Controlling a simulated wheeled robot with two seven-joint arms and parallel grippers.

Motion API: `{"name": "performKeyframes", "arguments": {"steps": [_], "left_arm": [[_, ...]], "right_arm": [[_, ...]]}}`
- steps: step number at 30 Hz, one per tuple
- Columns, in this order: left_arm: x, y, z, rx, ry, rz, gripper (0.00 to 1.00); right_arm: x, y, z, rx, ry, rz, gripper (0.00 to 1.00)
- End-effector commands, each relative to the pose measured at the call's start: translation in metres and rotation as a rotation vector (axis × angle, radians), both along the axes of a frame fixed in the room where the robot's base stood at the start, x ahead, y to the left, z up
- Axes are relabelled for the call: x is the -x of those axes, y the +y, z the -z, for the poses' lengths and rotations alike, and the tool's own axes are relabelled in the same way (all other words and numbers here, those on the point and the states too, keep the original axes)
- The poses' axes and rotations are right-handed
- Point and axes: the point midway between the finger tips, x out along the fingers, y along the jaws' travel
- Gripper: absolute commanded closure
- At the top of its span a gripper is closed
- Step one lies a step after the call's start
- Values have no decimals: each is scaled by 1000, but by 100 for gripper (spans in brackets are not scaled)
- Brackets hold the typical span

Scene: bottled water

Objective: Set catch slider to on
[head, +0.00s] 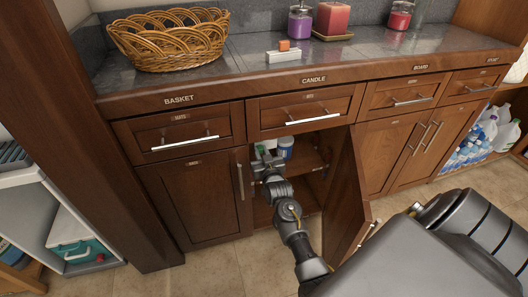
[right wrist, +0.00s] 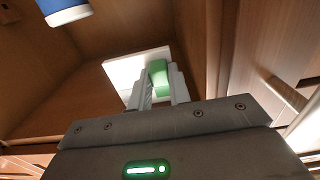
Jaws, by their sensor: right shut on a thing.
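Inside the open cabinet, a green block (right wrist: 159,77) sits at a white plate (right wrist: 122,72), and I take it for the catch slider. My right gripper (right wrist: 161,88) has its two fingers on either side of the green block and is shut on it. In the head view my right gripper (head: 264,163) reaches into the cabinet and partly hides the block and plate. I cannot read any on or off marking on the plate. My left gripper is not in view.
The cabinet door (head: 346,200) stands open just right of my right arm. A blue and white container (head: 285,147) is beside the gripper inside the cabinet. On the counter are a wicker basket (head: 168,40), candles and a white piece with an orange block (head: 284,46).

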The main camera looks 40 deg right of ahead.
Motion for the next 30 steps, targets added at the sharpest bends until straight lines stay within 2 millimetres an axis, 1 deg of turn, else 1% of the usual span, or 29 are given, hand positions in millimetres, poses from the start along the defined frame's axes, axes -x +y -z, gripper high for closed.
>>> {"name": "performKeyframes", "arguments": {"steps": [2,3,8,16,19,23,30], "left_arm": [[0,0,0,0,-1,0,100],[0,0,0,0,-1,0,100],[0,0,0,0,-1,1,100],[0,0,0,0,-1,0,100],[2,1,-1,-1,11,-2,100],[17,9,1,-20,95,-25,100],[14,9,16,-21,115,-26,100]], "right_arm": [[-1,4,0,-2,-2,-9,100],[-2,5,0,-2,-2,-9,78],[-1,3,0,-1,0,-8,58],[0,2,0,-1,0,-5,58],[7,5,1,-1,2,-5,58],[27,11,0,-1,2,-5,58],[72,28,0,-1,3,-7,58]]}}
